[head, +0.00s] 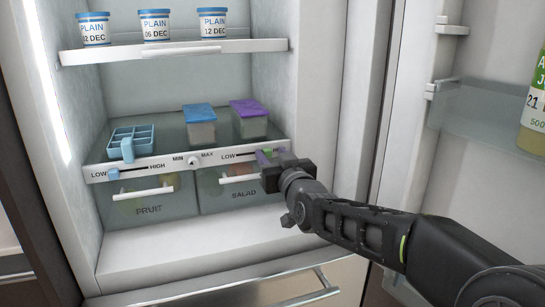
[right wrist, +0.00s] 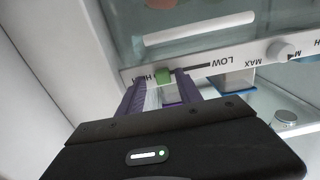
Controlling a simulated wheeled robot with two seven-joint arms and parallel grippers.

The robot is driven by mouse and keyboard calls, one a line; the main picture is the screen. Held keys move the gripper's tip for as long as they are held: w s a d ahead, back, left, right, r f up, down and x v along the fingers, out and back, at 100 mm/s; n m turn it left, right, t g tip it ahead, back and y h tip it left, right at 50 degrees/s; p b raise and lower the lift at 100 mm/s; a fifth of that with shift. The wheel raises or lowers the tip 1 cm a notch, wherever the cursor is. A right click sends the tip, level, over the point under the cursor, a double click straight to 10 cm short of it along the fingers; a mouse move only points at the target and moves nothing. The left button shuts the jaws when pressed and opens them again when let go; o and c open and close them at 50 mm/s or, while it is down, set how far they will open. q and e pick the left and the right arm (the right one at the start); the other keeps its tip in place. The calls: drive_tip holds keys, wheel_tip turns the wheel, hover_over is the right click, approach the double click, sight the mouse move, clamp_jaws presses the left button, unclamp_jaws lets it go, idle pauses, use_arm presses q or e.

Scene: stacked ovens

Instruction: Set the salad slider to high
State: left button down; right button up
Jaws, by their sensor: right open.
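The salad slider is a small green knob (head: 267,152) on the right of the white control strip (head: 175,164), above the salad drawer (head: 237,190). In the right wrist view, which is turned upside down, the green knob (right wrist: 164,76) sits beside the HIGH lettering, with the dark slot running from it toward LOW. My right gripper (head: 271,158) is at the strip, with its purple fingers open. In the right wrist view its fingertips (right wrist: 162,86) lie on either side of the green knob; contact cannot be told. In the head view the gripper covers the HIGH label. My left gripper is not in view.
A blue fruit slider (head: 113,174) sits near its LOW end, and a round MIN–MAX knob (head: 194,160) is mid-strip. An ice tray (head: 132,142), a blue-lidded box (head: 200,122) and a purple-lidded box (head: 249,118) stand above. The open door with a bottle (head: 536,110) is at right.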

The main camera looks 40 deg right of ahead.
drive_tip(key=v, duration=0.7)
drive_tip(key=shift+s+a, duration=0.15)
drive_tip(key=shift+s, duration=0.25)
idle(0.3)
